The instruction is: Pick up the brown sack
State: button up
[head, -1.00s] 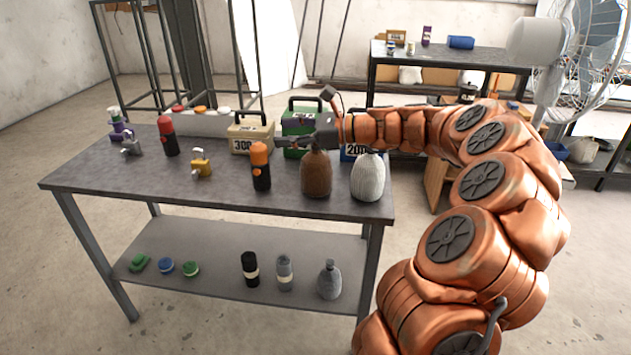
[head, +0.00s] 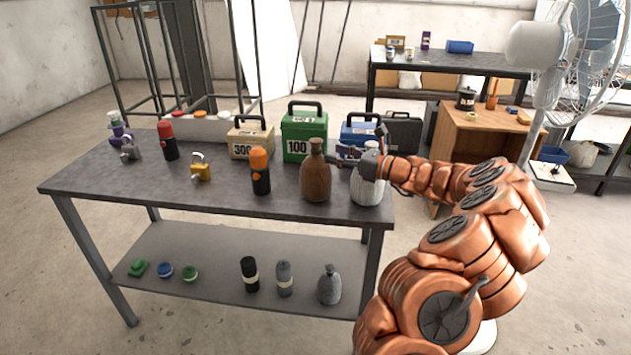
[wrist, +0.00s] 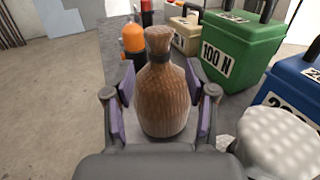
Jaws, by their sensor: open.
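The brown sack (head: 315,178) stands upright on the table top, near its right end, with a tied neck. In the wrist view the brown sack (wrist: 163,92) stands between the two purple-padded fingers of my gripper (wrist: 164,95). The gripper is open, with a finger on each side of the sack's body; I cannot tell whether either pad touches it. In the head view my gripper (head: 350,162) comes in from the right at the height of the sack's upper body, passing in front of part of the white sack (head: 367,190).
The white sack (wrist: 275,140) is close on the right. Behind stand the green 100 N box (head: 304,132), a blue box (head: 358,130) and a beige box (head: 250,138). An orange-topped bottle (head: 260,172) is left of the brown sack. The table's front is clear.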

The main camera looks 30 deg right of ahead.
aim_at(320, 149)
jog(key=shift+p+x, duration=0.45)
jog(key=shift+x, duration=3)
grip_shut()
jog(key=shift+r, duration=0.1)
